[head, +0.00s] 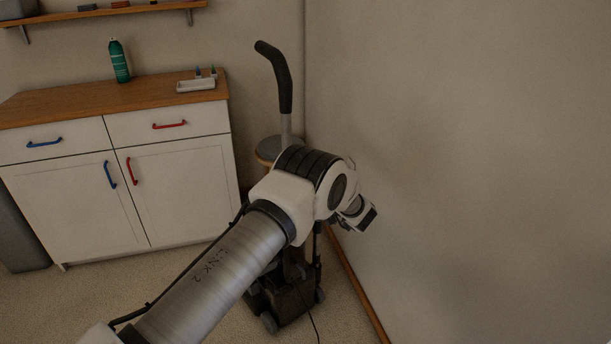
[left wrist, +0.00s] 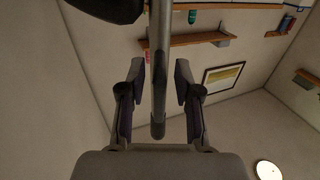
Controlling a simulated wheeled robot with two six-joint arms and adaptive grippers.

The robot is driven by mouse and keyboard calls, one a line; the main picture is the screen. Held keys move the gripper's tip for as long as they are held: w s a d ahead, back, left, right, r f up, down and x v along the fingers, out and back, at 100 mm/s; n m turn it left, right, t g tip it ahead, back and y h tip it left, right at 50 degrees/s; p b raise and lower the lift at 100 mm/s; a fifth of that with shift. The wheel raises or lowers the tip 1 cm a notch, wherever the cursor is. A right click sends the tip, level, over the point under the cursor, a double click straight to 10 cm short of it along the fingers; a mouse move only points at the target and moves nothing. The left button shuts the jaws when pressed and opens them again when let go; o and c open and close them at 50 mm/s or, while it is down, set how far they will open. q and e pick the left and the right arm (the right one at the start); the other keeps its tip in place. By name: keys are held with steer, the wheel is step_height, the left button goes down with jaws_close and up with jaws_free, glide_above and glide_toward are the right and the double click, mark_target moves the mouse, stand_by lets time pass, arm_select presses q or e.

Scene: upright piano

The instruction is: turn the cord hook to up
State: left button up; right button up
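An upright vacuum cleaner (head: 288,300) stands on the floor near the corner, with a grey tube and a curved black handle (head: 275,75) above. My left arm crosses in front and hides its middle. In the left wrist view, my left gripper (left wrist: 159,78) is open, with one finger on each side of a grey rod (left wrist: 160,40) with a darker rounded end. Gaps show between the rod and both fingers; depth is hard to judge. I cannot clearly pick out the cord hook or tell which way it points. My right gripper is not in view.
A bare wall (head: 480,150) is close on the right. A round stool (head: 266,148) stands behind the vacuum. A white cabinet (head: 185,190) at the left bears a green bottle (head: 119,62) and a small tray (head: 196,85). A cord lies on the floor.

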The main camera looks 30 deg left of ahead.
arm_select(q)
steer(key=v, duration=1.2)
